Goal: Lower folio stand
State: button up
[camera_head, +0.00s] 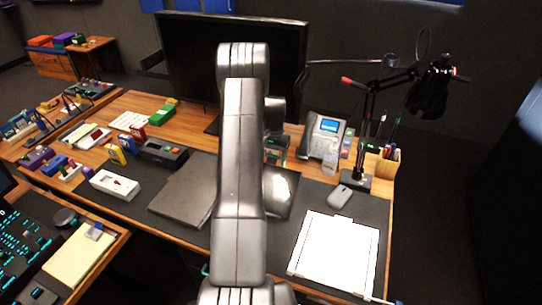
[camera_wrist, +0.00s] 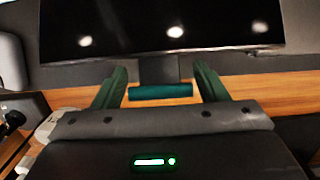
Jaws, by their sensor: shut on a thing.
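My gripper (camera_wrist: 160,80) shows in the wrist view as two dark green fingers pointing toward the monitor. A short teal bar (camera_wrist: 160,91) spans the gap between them, and the fingers are shut on it. I cannot tell whether this bar is part of the folio stand. In the head view a grey flat folio-like panel (camera_head: 184,190) lies on the dark desk mat, left of my arm. A shiny grey piece (camera_head: 280,192) shows just right of my arm. My arm hides the area between them and most of the gripper, so I cannot see how they join.
A monitor (camera_head: 230,60) stands behind. A white box (camera_head: 114,185) and several small coloured items crowd the left.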

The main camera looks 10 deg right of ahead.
jog(key=shift+w+d+f, duration=0.15)
jog(key=shift+w+f, duration=0.15)
jog(key=shift+f, duration=0.3)
jog(key=shift+w+d+f+b, duration=0.15)
jog(key=shift+w+f+b, duration=0.1)
jog(key=shift+f+b, duration=0.45)
jog(key=shift+w+d+f+b, duration=0.2)
jog(key=shift+f+b, duration=0.4)
jog(key=shift+f, duration=0.15)
jog(key=shift+w+d+f+b, duration=0.15)
jog(key=shift+w+f+b, duration=0.1)
jog(key=shift+f+b, duration=0.45)
jog(key=shift+f, duration=0.1)
jog(key=o, duration=1.4)
jog(key=shift+c, duration=0.2)
notch_tip(320, 180, up, 14)
jog(key=w+d+b, duration=0.1)
jog(key=shift+w+f, duration=0.15)
jog(key=shift+w, duration=0.2)
jog(key=shift+f, duration=0.1)
